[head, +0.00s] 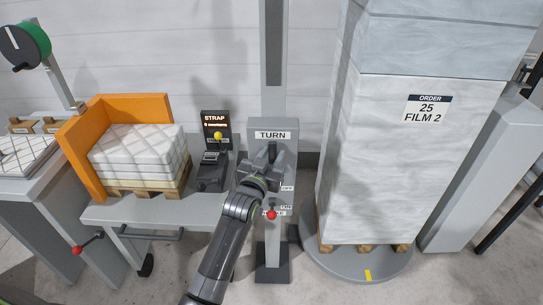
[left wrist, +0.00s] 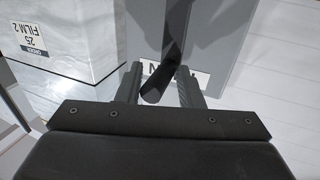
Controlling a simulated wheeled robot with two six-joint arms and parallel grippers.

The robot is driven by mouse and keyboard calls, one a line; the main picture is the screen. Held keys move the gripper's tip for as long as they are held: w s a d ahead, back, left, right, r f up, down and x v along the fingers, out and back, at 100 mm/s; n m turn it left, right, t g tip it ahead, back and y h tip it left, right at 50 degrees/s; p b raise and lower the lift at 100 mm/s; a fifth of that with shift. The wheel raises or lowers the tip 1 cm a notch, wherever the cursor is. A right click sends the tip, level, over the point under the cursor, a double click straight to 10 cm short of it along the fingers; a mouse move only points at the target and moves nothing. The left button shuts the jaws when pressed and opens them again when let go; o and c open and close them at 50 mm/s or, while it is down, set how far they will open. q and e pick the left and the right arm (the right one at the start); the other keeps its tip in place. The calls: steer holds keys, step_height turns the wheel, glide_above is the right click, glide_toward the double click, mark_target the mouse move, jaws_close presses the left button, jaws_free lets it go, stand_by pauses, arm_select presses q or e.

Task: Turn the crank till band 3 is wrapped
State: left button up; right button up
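The crank is a black handle (head: 271,150) on the grey post marked TURN (head: 272,135). In the left wrist view the dark handle (left wrist: 175,45) runs down between my fingers. My left gripper (head: 263,168) is at the crank, its fingers (left wrist: 160,85) apart on either side of the handle, with a gap visible at the right finger. The tall stack (head: 400,150) stands on a pallet on the round turntable (head: 365,265), labelled ORDER 25 FILM 2 (head: 425,109). A seam divides its whiter lower part from the greyer top. My right gripper is not in view.
A lever with a red knob (head: 271,215) sits lower on the post, beside OFF and ON labels.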

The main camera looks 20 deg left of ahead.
arm_select(q)
jaws_close()
steer(key=shift+d, duration=0.15)
steer(key=shift+d+f, duration=0.1)
steer(key=shift+w+d+f, duration=0.1)
steer(key=shift+d, duration=0.15)
